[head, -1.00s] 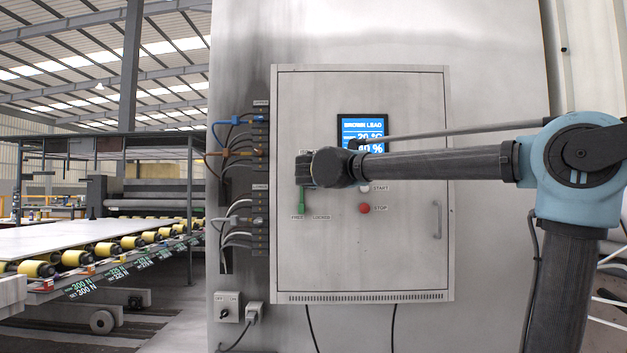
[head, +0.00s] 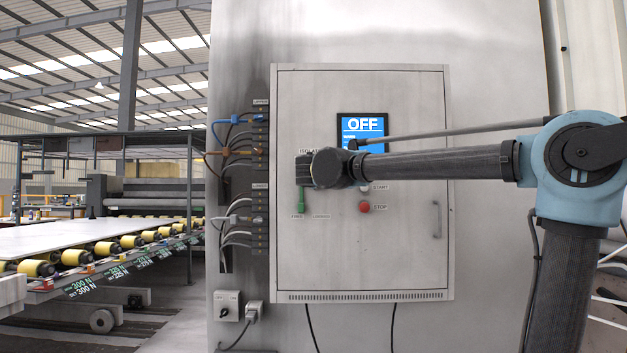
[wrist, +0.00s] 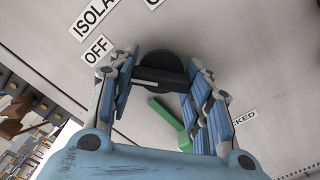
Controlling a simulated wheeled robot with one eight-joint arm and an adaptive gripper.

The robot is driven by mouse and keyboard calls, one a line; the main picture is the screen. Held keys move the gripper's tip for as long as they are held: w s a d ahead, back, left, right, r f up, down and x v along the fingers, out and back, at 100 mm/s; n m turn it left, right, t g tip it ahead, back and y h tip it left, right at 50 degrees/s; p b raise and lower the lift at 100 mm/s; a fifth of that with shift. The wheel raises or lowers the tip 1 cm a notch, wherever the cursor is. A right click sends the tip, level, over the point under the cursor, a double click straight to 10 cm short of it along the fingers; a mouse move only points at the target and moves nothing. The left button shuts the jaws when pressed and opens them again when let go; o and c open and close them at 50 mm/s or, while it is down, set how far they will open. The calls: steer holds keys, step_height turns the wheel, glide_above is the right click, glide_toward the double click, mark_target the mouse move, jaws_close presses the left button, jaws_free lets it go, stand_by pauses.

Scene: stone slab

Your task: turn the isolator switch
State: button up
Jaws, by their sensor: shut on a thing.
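The isolator switch (wrist: 160,72), a round black knob with a bar across it, shows between the fingers in the wrist view. My gripper (wrist: 161,66) is shut on its bar, one blue-padded finger at each end. An OFF label (wrist: 98,48) lies up and left of the knob, near the larger ISOLATOR label, which is cut off. In the head view my gripper (head: 304,170) is against the cabinet door and hides the knob. The cabinet's screen (head: 362,132) reads OFF.
A green lever (wrist: 168,120) sits close beside the knob, near one finger; it hangs below my gripper in the head view, by the FREE label. A red STOP button (head: 364,207) is lower right. Cables and sockets (head: 260,150) line the cabinet's left side.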

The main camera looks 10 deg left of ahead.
steer(key=shift+d+f+n, duration=0.1)
steer(key=shift+f+n, duration=0.05)
steer(key=shift+n, duration=0.15)
stand_by(0.4)
steer(key=o, duration=1.1)
steer(key=shift+w, duration=0.1)
steer(key=v, duration=1.2)
